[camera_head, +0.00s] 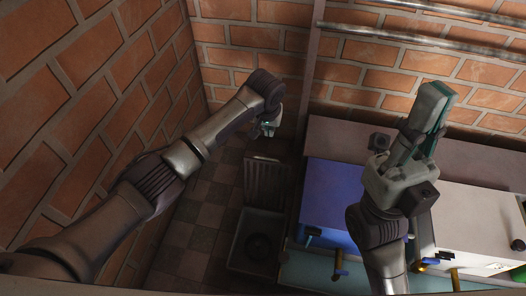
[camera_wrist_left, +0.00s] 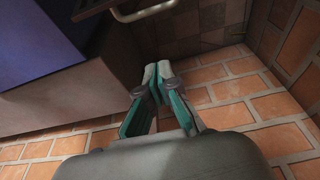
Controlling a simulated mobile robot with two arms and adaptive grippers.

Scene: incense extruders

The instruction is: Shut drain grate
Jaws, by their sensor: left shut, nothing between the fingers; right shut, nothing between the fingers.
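The drain grate (camera_head: 264,186) is a dark slatted panel in the head view, raised on its hinge at the back edge of the square drain opening (camera_head: 234,252) in the floor. A pale bar handle runs along its top edge. My left gripper (camera_head: 267,130) is shut and empty, a little beyond and above the grate's top edge, apart from it. In the left wrist view its fingertips (camera_wrist_left: 156,72) are together, and a pale curved handle (camera_wrist_left: 145,13) shows at the top. My right gripper (camera_head: 438,96) is shut and empty, over the counter at the right.
A blue-purple box-like unit (camera_head: 335,190) stands just right of the grate, with extruder parts and a white-topped unit (camera_head: 475,215) beyond. Brick walls (camera_head: 75,100) close in on the left and back. Tiled floor (camera_head: 205,215) is free left of the drain.

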